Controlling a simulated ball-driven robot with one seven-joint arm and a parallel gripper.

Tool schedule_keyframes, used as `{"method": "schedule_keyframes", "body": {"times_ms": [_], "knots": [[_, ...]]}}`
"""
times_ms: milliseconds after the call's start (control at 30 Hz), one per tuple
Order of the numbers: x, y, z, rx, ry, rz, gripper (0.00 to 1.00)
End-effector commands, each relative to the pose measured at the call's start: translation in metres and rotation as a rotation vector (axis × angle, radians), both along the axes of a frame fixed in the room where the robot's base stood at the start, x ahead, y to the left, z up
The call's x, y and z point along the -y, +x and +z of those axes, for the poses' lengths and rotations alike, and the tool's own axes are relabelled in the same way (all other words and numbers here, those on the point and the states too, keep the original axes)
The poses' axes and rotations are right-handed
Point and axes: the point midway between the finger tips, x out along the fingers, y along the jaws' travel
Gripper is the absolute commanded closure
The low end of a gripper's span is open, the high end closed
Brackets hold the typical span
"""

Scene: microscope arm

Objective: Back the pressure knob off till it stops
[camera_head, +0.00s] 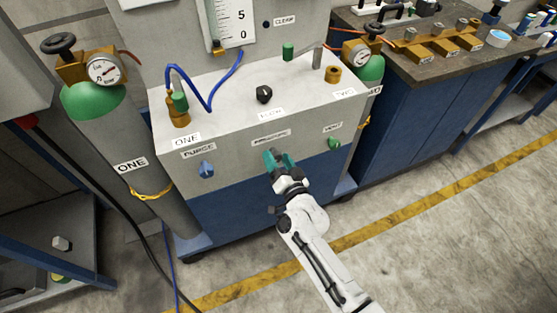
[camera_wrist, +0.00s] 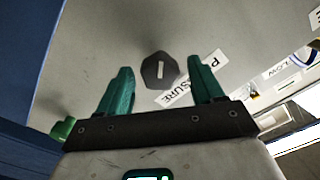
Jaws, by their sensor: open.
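The pressure knob (camera_wrist: 160,70) is a dark, many-sided knob with a pale pointer line, beside the PRESSURE label (camera_wrist: 192,79) in the wrist view. My gripper (camera_wrist: 162,80) is open, its two teal fingers apart on either side of the knob in the picture, with no finger seen touching it. In the head view my gripper (camera_head: 279,158) is at the panel's front face just under the PRESSURE label (camera_head: 270,138), and it hides the knob there.
On the same panel are a blue PURGE knob (camera_head: 206,169) to the left and a green VENT knob (camera_head: 334,144) to the right. A black FLOW knob (camera_head: 264,94) stands on the top. A gas cylinder (camera_head: 130,165) stands at the left.

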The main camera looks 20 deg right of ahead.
Motion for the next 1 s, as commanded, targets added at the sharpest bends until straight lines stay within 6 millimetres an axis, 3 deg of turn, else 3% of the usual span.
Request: {"method": "schedule_keyframes", "body": {"times_ms": [67, 633, 1000], "knots": [[0.0001, -0.0001, 0.0001, 0.000, 0.000, 0.000, 0.33], [0.0001, -0.0003, 0.0000, 0.000, 0.000, 0.000, 0.88], [0.0000, -0.0002, 0.0005, 0.001, -0.141, -0.001, 0.90]]}}
